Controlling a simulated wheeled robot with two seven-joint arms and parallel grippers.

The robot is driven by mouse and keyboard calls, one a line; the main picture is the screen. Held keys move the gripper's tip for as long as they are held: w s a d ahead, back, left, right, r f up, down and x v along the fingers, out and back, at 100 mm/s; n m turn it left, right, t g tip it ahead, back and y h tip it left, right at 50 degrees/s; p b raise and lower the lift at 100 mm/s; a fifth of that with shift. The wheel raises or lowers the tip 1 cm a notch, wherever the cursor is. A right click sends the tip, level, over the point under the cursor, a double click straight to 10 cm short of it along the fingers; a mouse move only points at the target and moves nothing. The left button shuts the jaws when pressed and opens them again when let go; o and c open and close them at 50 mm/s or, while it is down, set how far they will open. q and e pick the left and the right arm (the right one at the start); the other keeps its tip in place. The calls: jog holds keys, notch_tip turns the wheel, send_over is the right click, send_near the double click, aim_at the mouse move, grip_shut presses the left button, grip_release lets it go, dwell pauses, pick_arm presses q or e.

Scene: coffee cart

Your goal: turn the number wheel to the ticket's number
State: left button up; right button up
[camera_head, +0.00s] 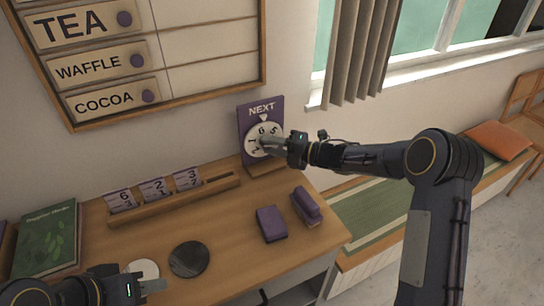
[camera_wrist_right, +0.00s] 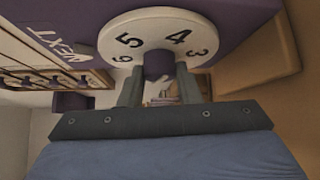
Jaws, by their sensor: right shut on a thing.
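The white number wheel (camera_head: 254,131) is mounted on the purple NEXT stand (camera_head: 245,117) at the back of the counter. In the head view a 6 sits near the top under the pointer, with a 5 to its right. My right gripper (camera_head: 270,145) covers part of the dial. In the right wrist view the wheel (camera_wrist_right: 125,27) shows 3, 4, 5 and 6, and my right gripper (camera_wrist_right: 158,82) is shut on its purple centre knob (camera_wrist_right: 158,64). Numbered ticket cards (camera_head: 154,188) stand in a wooden rack (camera_head: 213,189). My left gripper (camera_head: 150,287) is low at the left; its opening is unclear.
Two purple blocks (camera_head: 271,223) (camera_head: 306,206) lie at the counter's right. A dark disc (camera_head: 189,259), a pale disc (camera_head: 145,268) and a green book (camera_head: 46,239) are at the front left. The menu board (camera_head: 205,55) hangs above. The middle counter is clear.

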jog(key=m+y+b, duration=0.1)
jog(key=b, duration=0.1)
jog(key=shift+f+b, duration=0.3)
jog(key=shift+b, duration=0.05)
pick_arm(q)
notch_tip(320, 180, down, 4)
jog(key=shift+f, duration=0.1)
pick_arm(e)
jog(key=shift+r+m+t, duration=0.1)
jog(key=shift+m+t, duration=0.2)
jog(key=shift+m, duration=0.1)
pick_arm(q)
jog(key=shift+b, duration=0.3)
pick_arm(e)
jog(key=o, duration=1)
pick_arm(q)
jog(key=shift+f+b, duration=0.65)
jog(key=shift+f, duration=0.05)
pick_arm(e)
jog(key=v, duration=0.7)
jog(key=shift+s+d, duration=0.15)
jog(key=shift+d, duration=0.2)
